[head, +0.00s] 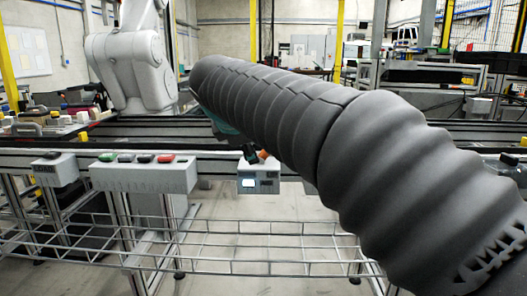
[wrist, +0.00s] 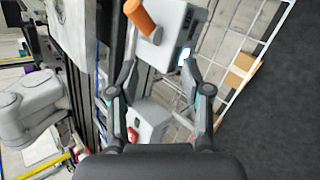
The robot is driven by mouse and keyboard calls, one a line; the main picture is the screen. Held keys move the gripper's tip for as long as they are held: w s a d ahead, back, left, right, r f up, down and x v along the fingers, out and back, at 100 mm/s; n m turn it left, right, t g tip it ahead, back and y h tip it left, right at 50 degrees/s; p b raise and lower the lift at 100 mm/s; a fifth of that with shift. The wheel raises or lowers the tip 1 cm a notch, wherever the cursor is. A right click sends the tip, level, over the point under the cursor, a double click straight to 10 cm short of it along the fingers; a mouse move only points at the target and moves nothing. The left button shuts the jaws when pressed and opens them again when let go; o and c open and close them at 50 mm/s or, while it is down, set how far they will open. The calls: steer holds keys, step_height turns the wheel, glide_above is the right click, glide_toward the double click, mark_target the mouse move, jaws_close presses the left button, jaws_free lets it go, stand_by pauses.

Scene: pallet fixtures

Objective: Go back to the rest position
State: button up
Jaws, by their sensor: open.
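My gripper (wrist: 160,78) shows in the wrist view with its two fingers spread apart and nothing between them. Beyond the fingertips is a grey box (wrist: 180,35) with a lit screen and an orange cylinder (wrist: 140,17) at its top. In the head view the same kind of grey box (head: 259,181) with a small lit display hangs on the front rail. My dark ribbed arm crosses the head view from lower right to upper left and hides most of the gripper.
A grey button box (head: 145,174) with green, black and red buttons is on the rail at left. A wire basket rack (head: 230,249) runs below. A grey robot arm (head: 133,65) stands behind the conveyor. Floor shows under the rack.

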steer(key=s+d+f+m+g+y, duration=0.2)
steer(key=s+d+f+m+g, duration=0.15)
steer(key=s+f+m, duration=0.75)
steer(key=s+d+f+m, duration=0.9)
steer(key=s+d+f, duration=0.3)
steer(key=s+d, duration=0.3)
steer(key=shift+s+d+f, duration=0.3)
steer(key=shift+s, duration=0.9)
